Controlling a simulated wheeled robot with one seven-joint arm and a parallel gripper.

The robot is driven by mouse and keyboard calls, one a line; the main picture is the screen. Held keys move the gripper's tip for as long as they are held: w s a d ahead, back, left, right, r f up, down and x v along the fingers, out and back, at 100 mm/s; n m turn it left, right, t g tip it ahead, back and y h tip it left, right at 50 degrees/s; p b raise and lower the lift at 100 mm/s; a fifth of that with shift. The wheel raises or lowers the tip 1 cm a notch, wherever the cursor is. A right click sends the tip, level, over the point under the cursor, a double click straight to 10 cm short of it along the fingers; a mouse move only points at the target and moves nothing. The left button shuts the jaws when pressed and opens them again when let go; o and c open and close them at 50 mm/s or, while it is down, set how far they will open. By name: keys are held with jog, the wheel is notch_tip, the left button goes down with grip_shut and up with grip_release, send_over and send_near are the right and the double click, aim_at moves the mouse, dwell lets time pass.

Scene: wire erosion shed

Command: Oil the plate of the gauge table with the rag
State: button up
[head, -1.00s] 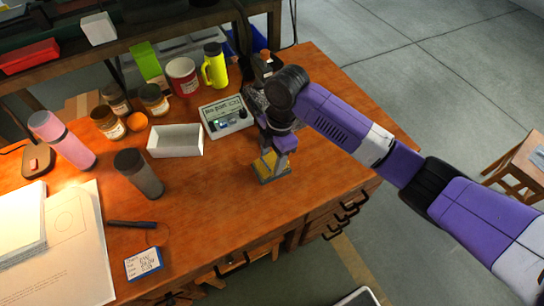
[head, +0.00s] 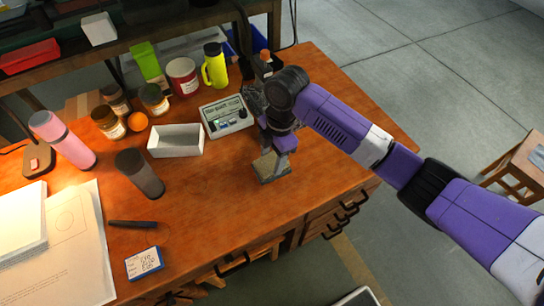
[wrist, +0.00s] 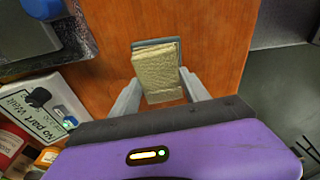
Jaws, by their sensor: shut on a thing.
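A pale beige folded rag (wrist: 158,75) lies between the two fingers of my gripper (wrist: 163,98) in the wrist view, and the gripper is shut on it. A grey-blue flat edge (wrist: 155,43) shows just past the rag; I cannot tell what it belongs to. In the head view the rag (head: 270,164) is low over the desk's front part, below my gripper (head: 276,151). A speckled dark granite slab (wrist: 70,45), perhaps the gauge table, is at the upper left of the wrist view. My arm mostly hides it in the head view.
A readout box (head: 226,116) reading "No part" stands left of my gripper. A white open tray (head: 175,141), a grey cup (head: 139,173), jars and a yellow-green flask (head: 214,66) stand further left and behind. The desk's right front part is clear.

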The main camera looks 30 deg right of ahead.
aim_at(272, 161)
dwell(0.3)
jog(key=shift+r+p, duration=3.15)
jog(key=shift+r, duration=0.4)
jog(key=shift+f, duration=0.1)
